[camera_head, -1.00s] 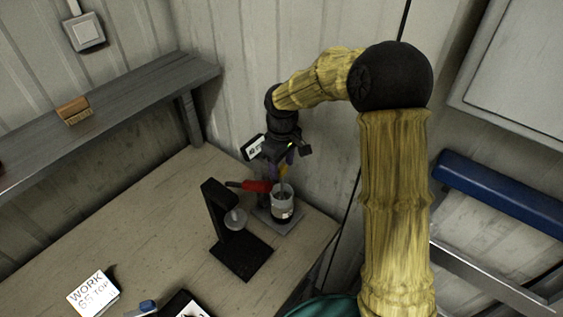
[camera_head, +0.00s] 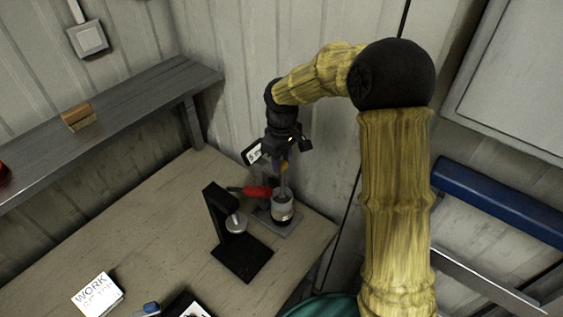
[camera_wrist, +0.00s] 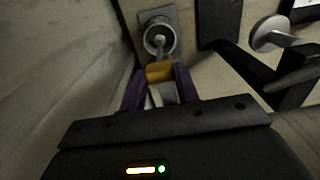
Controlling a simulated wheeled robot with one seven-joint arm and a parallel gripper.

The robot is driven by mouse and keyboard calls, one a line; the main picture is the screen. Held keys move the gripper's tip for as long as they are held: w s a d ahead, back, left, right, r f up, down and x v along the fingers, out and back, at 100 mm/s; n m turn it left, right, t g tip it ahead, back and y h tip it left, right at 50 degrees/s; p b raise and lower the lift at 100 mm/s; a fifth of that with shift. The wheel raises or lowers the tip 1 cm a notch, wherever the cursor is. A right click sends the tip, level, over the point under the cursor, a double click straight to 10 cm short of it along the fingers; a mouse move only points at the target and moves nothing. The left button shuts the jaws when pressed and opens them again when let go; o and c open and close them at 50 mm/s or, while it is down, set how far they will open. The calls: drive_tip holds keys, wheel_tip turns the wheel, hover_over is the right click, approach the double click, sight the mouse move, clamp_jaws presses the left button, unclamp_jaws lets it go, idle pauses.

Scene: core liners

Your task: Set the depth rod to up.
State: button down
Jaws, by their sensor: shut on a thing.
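The depth rod (camera_head: 284,183) is a thin grey rod with a yellow-orange grip (camera_wrist: 160,71). It stands nearly upright, its lower part inside a grey-and-black cup (camera_head: 282,208) on a small grey plate (camera_head: 290,230) near the table's right edge. In the wrist view the rod (camera_wrist: 160,47) runs into the middle of the cup (camera_wrist: 160,30). My gripper (camera_head: 285,163) is above the cup, pointing down, its purple fingers (camera_wrist: 160,84) shut on the yellow grip. The rod's lower end is hidden in the cup.
A black stand (camera_head: 244,262) with a grey disc (camera_head: 236,223) is left of the cup. A red-handled thing (camera_head: 258,192) lies close beside the cup. A wall is close behind. A white block (camera_head: 97,293) sits front left, and the middle-left tabletop is clear.

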wheel_tip(320, 180, up, 2)
drive_tip(key=shift+r+p, duration=0.25)
drive_tip(key=shift+p, duration=0.2)
drive_tip(key=shift+w, duration=0.15)
drive_tip(key=shift+r, duration=0.1)
drive_tip(key=c, duration=1.3)
unclamp_jaws()
drive_tip(key=shift+o, duration=1.3)
